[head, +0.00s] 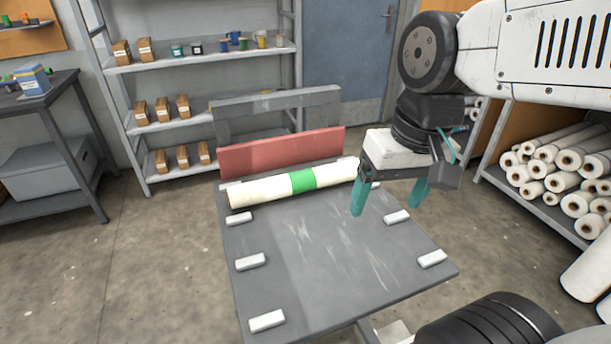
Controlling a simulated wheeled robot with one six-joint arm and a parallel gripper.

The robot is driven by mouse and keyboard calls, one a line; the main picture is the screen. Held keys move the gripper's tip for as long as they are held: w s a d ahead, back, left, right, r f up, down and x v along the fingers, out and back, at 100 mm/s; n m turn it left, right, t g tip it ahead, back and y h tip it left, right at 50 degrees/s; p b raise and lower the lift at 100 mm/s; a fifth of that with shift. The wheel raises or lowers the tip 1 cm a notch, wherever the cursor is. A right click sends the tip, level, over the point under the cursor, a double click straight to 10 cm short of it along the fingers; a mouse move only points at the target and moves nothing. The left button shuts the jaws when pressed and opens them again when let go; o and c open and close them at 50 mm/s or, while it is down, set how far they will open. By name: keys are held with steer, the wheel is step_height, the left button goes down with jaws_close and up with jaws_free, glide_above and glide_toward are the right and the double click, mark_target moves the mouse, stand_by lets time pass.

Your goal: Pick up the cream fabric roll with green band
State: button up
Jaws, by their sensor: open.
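The cream fabric roll with a green band (264,187) lies across the far end of a grey table (325,275), in front of a red panel. The green band is near its middle. My gripper (388,208) has two teal fingers, spread apart and pointing down. It hangs at the roll's right end, above the right side of the table. The left finger overlaps the roll's right tip in the picture, and I cannot tell whether they touch. Nothing shows between the fingers.
Several white blocks (267,321) line the table's left and right edges. A red panel (281,152) and grey frame stand behind the roll. A shelf of white rolls (568,172) is at right. Shelving with boxes stands at the back. The table's middle is clear.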

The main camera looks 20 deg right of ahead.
steer(key=w+a+f+m+y, duration=0.25)
steer(key=w+m, duration=0.35)
steer(key=w, duration=0.7)
steer(key=m+t+y, duration=0.1)
steer(key=m+t, duration=0.1)
steer(key=m, duration=0.8)
glide_above(306, 174)
steer(key=s+d, duration=0.2)
steer(key=d, duration=0.1)
step_height(306, 174, down, 10)
steer(key=x, duration=0.8)
steer(key=shift+a+r, duration=0.2)
steer(key=shift+a, duration=0.15)
steer(key=c, duration=1.3)
steer(key=shift+c, duration=0.2)
steer(key=shift+r, duration=0.15)
